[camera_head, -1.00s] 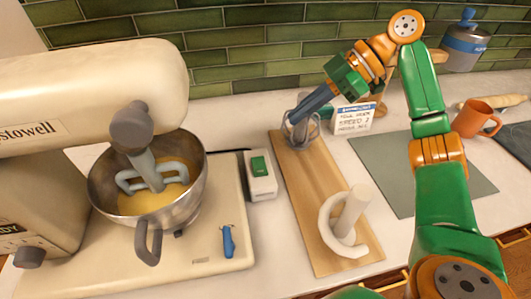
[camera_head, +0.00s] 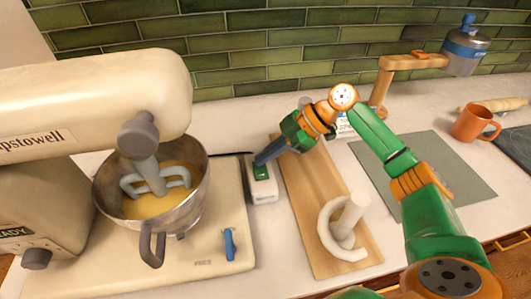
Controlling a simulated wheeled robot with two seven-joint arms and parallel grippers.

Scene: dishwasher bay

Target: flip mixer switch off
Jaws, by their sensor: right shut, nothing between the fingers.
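The cream stand mixer (camera_head: 90,95) stands at the left, its beater in a steel bowl (camera_head: 150,228) of yellow batter. A small white switch box (camera_head: 264,190) with a green rocker (camera_head: 261,172) stands just right of the mixer base. A blue lever (camera_head: 229,243) sits on the front of the base. My left gripper is out of view.
A wooden board (camera_head: 312,200) with a white ring-and-post piece (camera_head: 345,230) lies right of the switch box. A grey-green mat (camera_head: 425,165), an orange mug (camera_head: 474,122) and a wooden arm holding a grey-blue canister (camera_head: 465,50) are farther right. A green tiled wall closes the back.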

